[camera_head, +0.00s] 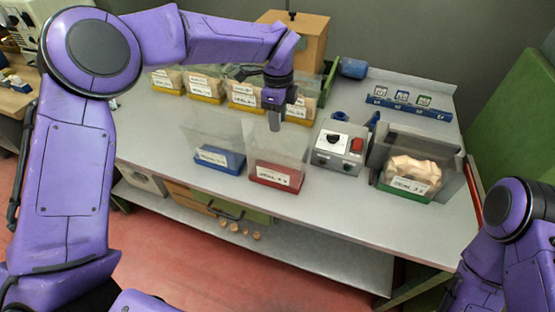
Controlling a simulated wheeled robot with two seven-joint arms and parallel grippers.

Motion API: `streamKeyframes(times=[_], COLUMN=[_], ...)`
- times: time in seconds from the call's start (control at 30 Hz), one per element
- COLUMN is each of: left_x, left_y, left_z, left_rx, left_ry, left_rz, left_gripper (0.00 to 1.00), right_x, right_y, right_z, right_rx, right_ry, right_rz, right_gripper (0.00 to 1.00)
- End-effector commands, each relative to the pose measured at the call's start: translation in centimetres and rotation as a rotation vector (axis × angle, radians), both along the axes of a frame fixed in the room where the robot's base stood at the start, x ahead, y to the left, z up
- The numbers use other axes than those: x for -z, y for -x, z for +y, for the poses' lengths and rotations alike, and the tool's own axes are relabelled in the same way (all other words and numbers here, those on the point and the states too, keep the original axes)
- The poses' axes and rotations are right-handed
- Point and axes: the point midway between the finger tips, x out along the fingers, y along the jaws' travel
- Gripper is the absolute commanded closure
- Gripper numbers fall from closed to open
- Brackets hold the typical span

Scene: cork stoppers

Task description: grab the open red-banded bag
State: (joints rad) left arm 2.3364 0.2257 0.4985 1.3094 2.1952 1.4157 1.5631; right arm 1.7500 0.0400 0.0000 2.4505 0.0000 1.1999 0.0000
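The red-banded bag (276,158) is a clear, upright, empty-looking bag on the grey bench, with a red band and a white label at its base. My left gripper (275,123) points down at the top edge of this bag, near its middle. Its fingers overlap in this view, so I cannot tell whether they are apart or touch the bag. My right arm (510,240) shows at the lower right, but its gripper is out of view.
A clear blue-banded bag (219,152) stands just left. A switch box (339,148) stands to the right, then a filled green-banded bag (409,174) in a holder. Filled yellow-banded bags (206,86) line the back. The bench front (330,215) is clear.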

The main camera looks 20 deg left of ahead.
Motion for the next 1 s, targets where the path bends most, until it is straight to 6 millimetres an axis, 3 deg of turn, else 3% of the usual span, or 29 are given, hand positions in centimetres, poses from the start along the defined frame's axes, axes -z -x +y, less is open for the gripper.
streamKeyframes(times=[0.2, 0.3, 0.57, 0.67, 1.0], left_x=[3.1, 4.8, 5.4, 5.4, 5.3], left_y=[0.5, 0.4, 0.4, 0.4, 0.3], left_z=[-1.0, -0.8, -0.8, -0.8, -0.8], left_rx=[0.001, -0.002, -0.004, -0.004, -0.004], left_ry=[-0.002, -0.002, -0.001, -0.001, -0.001], left_rz=[0.005, 0.002, -0.001, 0.0, -0.001], left_gripper=[0.66, 0.66, 0.66, 0.98, 1.0], right_x=[-2.3, -2.4, -2.3, -2.3, -2.2], right_y=[0.0, 0.0, 0.0, 0.0, 0.0], right_z=[0.0, 0.0, 0.0, 0.0, 0.0], right_rx=[0.0, 0.0, 0.0, 0.0, 0.0], right_ry=[0.001, 0.001, 0.0, 0.0, 0.0], right_rz=[-0.001, -0.001, 0.0, 0.0, 0.0], right_gripper=[1.0, 1.0, 1.0, 1.0, 1.0])
